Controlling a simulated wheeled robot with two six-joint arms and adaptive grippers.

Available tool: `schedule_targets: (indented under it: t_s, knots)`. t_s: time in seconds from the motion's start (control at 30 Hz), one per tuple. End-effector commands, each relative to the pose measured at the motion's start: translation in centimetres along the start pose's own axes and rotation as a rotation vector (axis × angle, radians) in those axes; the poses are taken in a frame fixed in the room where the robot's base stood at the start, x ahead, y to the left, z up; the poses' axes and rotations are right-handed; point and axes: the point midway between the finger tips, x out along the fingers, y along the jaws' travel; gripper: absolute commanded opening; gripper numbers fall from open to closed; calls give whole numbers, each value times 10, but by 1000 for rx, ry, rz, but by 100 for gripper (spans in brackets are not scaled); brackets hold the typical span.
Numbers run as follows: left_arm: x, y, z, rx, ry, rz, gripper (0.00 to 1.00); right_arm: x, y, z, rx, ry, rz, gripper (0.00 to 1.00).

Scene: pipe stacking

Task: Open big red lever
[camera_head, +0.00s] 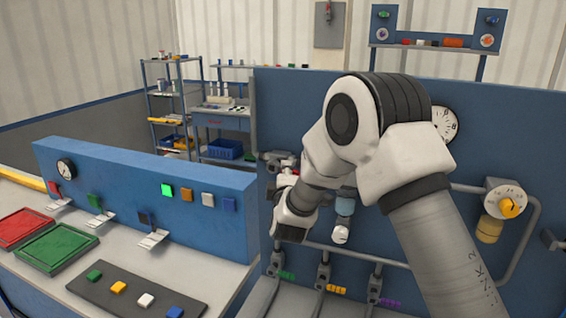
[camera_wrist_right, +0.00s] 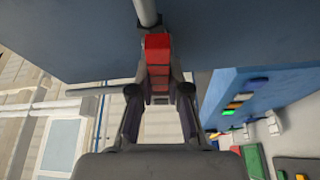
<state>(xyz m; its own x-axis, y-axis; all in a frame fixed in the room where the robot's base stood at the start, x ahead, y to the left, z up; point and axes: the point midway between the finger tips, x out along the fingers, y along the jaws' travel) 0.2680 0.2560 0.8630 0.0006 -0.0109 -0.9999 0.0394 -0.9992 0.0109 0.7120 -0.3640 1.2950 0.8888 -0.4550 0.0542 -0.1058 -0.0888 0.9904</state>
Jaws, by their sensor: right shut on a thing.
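The big red lever (camera_wrist_right: 157,52) shows at the top middle of the right wrist view, with a grey pipe (camera_wrist_right: 146,12) just beyond it. My right gripper (camera_wrist_right: 159,84) is shut on the red lever, one dark finger on each side of it. In the head view my right arm reaches across the blue pipe panel (camera_head: 273,100), and my right gripper is at the panel's left part, mostly hidden behind my wrist. How far the lever is turned is hard to tell. My left gripper is not in view.
Lower on the panel are valves with green (camera_head: 287,275), yellow (camera_head: 337,289) and purple (camera_head: 389,302) handles. A gauge with an orange knob (camera_head: 508,208) is at the right. At left, a blue console (camera_head: 130,185) and a red tray (camera_head: 27,226) stand on a counter.

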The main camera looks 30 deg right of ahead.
Motion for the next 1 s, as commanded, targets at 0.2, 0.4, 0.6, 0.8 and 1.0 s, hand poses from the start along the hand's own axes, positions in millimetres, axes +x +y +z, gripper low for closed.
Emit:
schedule_targets:
  t_s: [0.2,0.4,0.6,0.8,1.0]
  knots:
    - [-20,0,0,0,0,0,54,1,7,2,-93,-7,-41,0]
    - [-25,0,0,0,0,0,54,1,8,2,-134,-8,-55,0]
    - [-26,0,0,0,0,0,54,1,8,1,-143,-7,-57,0]
    - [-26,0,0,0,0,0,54,1,9,1,-143,-7,-55,0]
    - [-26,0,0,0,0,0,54,1,8,1,-143,-5,-55,42]
